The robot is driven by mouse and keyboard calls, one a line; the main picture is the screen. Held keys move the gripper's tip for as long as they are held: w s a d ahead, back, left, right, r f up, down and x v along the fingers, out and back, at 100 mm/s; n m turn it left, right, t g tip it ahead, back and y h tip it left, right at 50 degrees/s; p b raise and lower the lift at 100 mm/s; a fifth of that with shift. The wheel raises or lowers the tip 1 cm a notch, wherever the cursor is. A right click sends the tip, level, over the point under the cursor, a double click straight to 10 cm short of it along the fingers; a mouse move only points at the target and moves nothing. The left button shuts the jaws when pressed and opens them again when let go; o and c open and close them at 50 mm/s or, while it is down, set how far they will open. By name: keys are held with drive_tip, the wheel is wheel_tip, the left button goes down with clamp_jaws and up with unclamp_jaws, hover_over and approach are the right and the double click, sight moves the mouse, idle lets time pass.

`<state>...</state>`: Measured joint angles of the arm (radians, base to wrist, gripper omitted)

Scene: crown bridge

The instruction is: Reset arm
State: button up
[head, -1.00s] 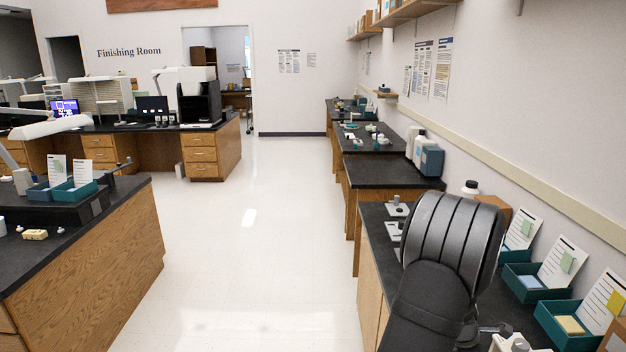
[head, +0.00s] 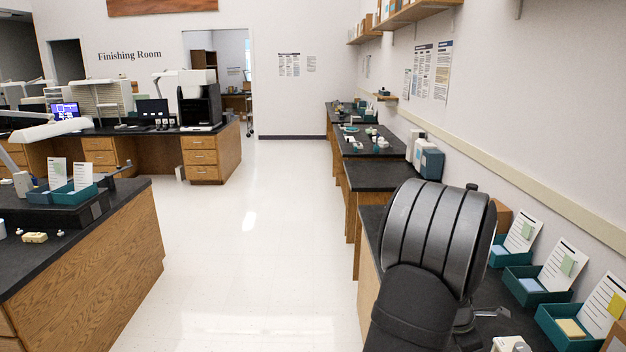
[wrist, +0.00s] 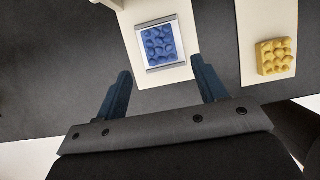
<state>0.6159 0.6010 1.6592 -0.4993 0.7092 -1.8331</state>
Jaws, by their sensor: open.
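My gripper (wrist: 162,90) shows in the wrist view with its two dark blue fingers spread apart. It is open, with nothing between the fingers. Beyond the fingertips, a blue block with a bumpy top (wrist: 160,43) lies on a pale plate (wrist: 127,22). The blue block is apart from the fingers. In the head view my arm covers part of the right-hand bench, and the gripper's fingers are hidden there.
A yellow bumpy block (wrist: 273,56) sits on another pale strip at the right of the wrist view. In the head view, teal trays with cards (head: 566,326) line the right bench by the wall. The floor aisle (head: 250,240) is clear.

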drive_tip(key=x, duration=0.7)
drive_tip(key=r, duration=0.5)
drive_tip(key=shift+s+d, duration=0.1)
drive_tip(key=shift+s, duration=0.2)
drive_tip(key=s+d+r, duration=0.3)
drive_tip(key=s+r, duration=0.3)
drive_tip(key=s, duration=0.5)
drive_tip(key=s+f, duration=0.1)
drive_tip(key=s, duration=1.8)
drive_tip(key=w+f, duration=0.4)
drive_tip(key=w, duration=0.4)
drive_tip(key=shift+d+f+m, duration=0.3)
drive_tip(key=shift+d+f, duration=0.05)
drive_tip(key=shift+d, duration=0.05)
